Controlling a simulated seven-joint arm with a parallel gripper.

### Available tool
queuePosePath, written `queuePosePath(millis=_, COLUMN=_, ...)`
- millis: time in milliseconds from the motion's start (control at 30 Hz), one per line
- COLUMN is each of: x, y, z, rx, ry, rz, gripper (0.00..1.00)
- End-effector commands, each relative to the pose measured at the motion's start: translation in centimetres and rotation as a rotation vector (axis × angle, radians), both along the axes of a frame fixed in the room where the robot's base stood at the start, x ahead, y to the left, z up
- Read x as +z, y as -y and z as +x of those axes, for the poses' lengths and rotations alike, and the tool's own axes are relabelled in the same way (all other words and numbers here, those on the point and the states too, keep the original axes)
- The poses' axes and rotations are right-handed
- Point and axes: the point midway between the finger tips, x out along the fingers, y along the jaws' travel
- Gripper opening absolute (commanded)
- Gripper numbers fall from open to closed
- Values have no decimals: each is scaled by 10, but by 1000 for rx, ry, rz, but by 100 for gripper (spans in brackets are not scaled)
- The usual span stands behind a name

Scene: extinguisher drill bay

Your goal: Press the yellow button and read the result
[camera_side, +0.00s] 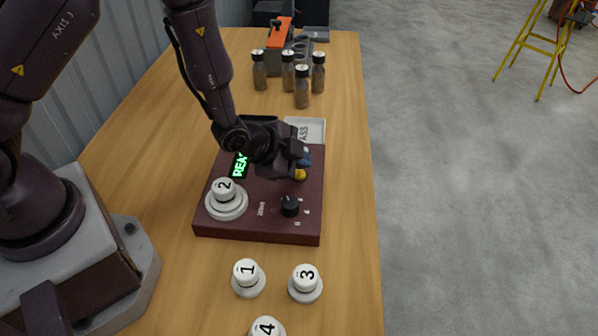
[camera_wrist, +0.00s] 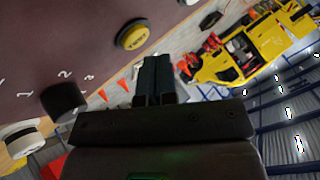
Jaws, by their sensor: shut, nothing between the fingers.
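The maroon device box (camera_side: 265,226) lies on the wooden table. Its yellow button (camera_side: 300,175) shows beside my gripper (camera_side: 304,160), partly covered by it. In the wrist view the yellow button (camera_wrist: 133,36) has dark lettering and sits just above and left of my shut, empty fingertips (camera_wrist: 154,58). A gap shows there between fingers and button; I cannot tell the depth. The green display (camera_side: 239,165) shows "REA", the rest hidden behind my arm. A white weight marked 2 (camera_side: 224,187) stands on the round pan (camera_side: 227,208).
A black knob (camera_side: 290,206) stands on the box near the button. White weights 1 (camera_side: 247,277), 3 (camera_side: 305,283) and 4 (camera_side: 266,328) stand in front. A white tray (camera_side: 315,127), several capped jars (camera_side: 302,88) and an orange-black device (camera_side: 279,45) are behind.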

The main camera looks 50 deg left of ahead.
Motion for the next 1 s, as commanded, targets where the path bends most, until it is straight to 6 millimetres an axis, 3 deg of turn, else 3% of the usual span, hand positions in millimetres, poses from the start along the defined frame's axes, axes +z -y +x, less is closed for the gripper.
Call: queuePosePath(millis=1000, x=-8, y=0, z=0, rx=0, ry=0, rz=0, gripper=0)
